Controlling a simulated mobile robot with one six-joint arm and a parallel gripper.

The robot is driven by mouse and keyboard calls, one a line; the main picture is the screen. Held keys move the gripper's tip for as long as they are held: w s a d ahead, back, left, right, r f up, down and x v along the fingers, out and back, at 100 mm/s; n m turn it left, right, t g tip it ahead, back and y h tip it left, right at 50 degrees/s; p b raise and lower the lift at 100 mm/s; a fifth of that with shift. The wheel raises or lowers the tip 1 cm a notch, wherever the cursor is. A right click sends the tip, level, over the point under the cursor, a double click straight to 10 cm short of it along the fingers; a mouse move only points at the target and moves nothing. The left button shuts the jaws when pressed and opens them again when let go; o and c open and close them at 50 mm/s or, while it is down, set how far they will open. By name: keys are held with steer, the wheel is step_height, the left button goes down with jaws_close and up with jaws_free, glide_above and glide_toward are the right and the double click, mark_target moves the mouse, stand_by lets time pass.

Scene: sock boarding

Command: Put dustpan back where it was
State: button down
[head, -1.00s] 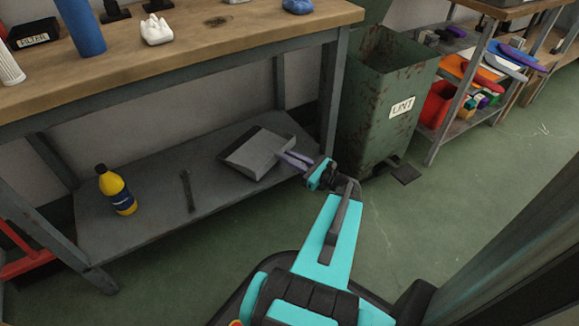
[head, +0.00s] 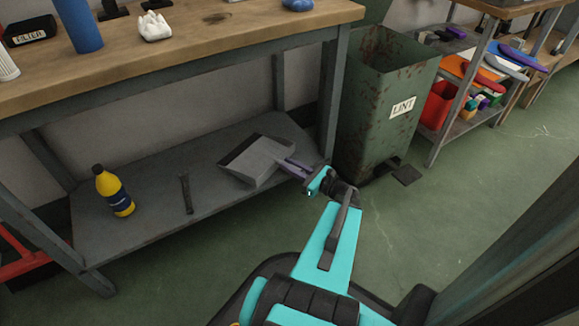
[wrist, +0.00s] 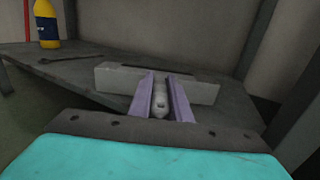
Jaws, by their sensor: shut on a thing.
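The grey dustpan (head: 256,160) is at the right end of the workbench's lower shelf (head: 140,215). In the wrist view the dustpan (wrist: 195,88) lies straight ahead, its handle pointing toward me. My gripper (head: 298,166) reaches in at the shelf's front right edge. Its two purple fingers, also in the wrist view (wrist: 162,95), are shut on the dustpan's handle (wrist: 160,104). I cannot tell whether the pan rests fully on the shelf or is slightly raised.
A yellow bottle (head: 113,190) and a dark flat tool (head: 186,193) are on the same shelf, left of the dustpan. The bench leg (head: 333,100) and rusty green lint bin (head: 385,110) stand close to my gripper. The shelf between tool and dustpan is clear.

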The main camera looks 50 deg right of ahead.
steer(key=c, duration=1.6)
jaws_free()
steer(key=shift+c, duration=0.2)
steer(key=shift+r, duration=0.1)
steer(key=s+p, duration=0.3)
steer(key=s, duration=0.9)
